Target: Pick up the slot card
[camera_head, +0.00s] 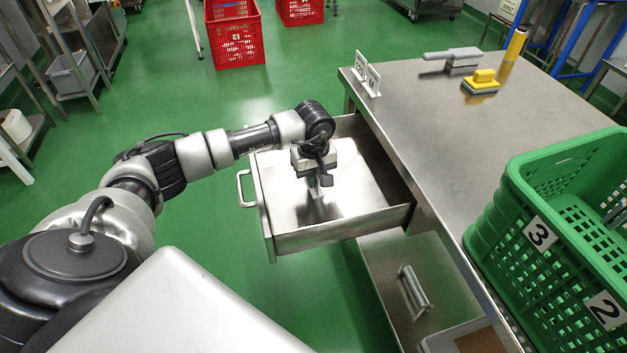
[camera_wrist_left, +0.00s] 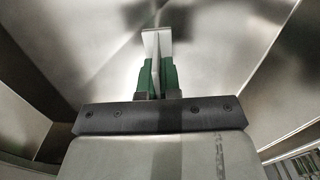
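The slot card (camera_wrist_left: 157,45) is a thin, pale upright plate with a wider flat end. In the left wrist view it stands between the green fingers of my left gripper (camera_wrist_left: 157,78). The fingers are close together, with the card filling the narrow gap. In the head view my left gripper (camera_head: 318,183) points down inside the open metal drawer (camera_head: 345,230), and largely hides the card. I cannot tell whether the card touches the drawer floor. My right gripper is not in view.
The drawer walls surround my left gripper. A lower drawer (camera_head: 385,265) sits below.

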